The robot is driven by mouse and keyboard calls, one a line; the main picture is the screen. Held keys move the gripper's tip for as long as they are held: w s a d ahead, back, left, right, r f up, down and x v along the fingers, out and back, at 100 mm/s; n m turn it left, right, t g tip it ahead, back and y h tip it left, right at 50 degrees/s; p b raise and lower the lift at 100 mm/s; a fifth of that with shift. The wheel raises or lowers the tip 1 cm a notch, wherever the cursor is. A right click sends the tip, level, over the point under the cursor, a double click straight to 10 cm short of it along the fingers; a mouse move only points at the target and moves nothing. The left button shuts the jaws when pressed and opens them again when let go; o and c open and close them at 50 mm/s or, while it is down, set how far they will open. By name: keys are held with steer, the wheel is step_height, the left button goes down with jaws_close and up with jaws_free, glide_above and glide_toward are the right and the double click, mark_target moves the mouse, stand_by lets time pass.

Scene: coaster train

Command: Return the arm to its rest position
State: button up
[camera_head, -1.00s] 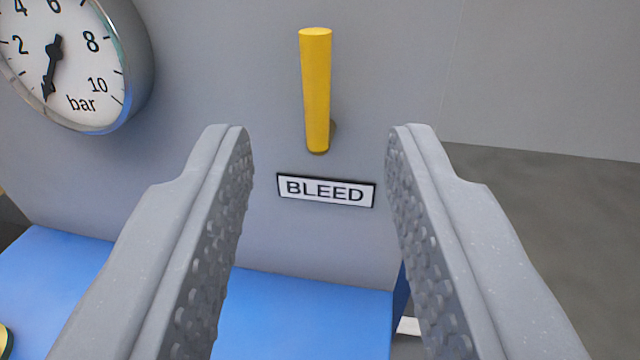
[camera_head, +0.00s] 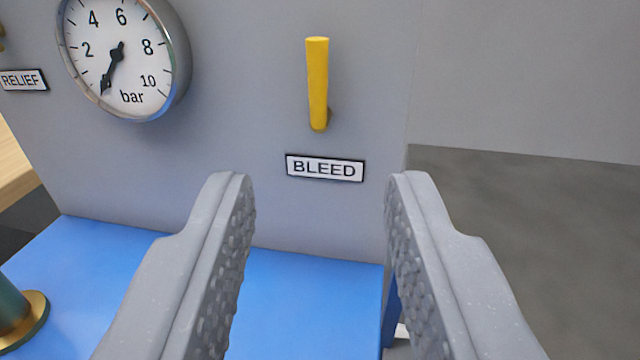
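My gripper (camera_head: 318,180) is open and empty, its two grey textured fingers low in the picture with a wide gap between them. Ahead of it is a yellow lever (camera_head: 317,84), roughly upright on a grey panel (camera_head: 230,180). The fingers are apart from the lever and do not touch it. A "BLEED" label (camera_head: 325,168) is on the panel below the lever and shows between and above the fingertips. The rest of my arm is not in view.
A round bar gauge (camera_head: 117,55) sticks out from the panel at upper left, its needle at the low end. A "RELIEF" label (camera_head: 22,80) is at the left edge. A blue surface (camera_head: 300,300) lies below, with a green and brass part (camera_head: 22,315) at lower left. Grey floor (camera_head: 530,200) is open at right.

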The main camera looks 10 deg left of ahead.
steer(key=s+r+h+b, duration=0.3)
steer(key=r+h, duration=0.1)
steer(key=r, duration=2.2)
steer(key=s+a+r+m+g+b, duration=0.1)
steer(key=s+a+r, duration=0.3)
steer(key=s+r, duration=0.4)
steer(key=s+a+r+m+g+b, duration=0.1)
steer(key=s+a+r, duration=0.2)
steer(key=s+r, duration=0.6)
steer(key=s, duration=0.4)
steer(key=shift+s+a+r+y, duration=0.25)
steer(key=shift+s+a+y, duration=0.05)
steer(key=shift+a, duration=0.1)
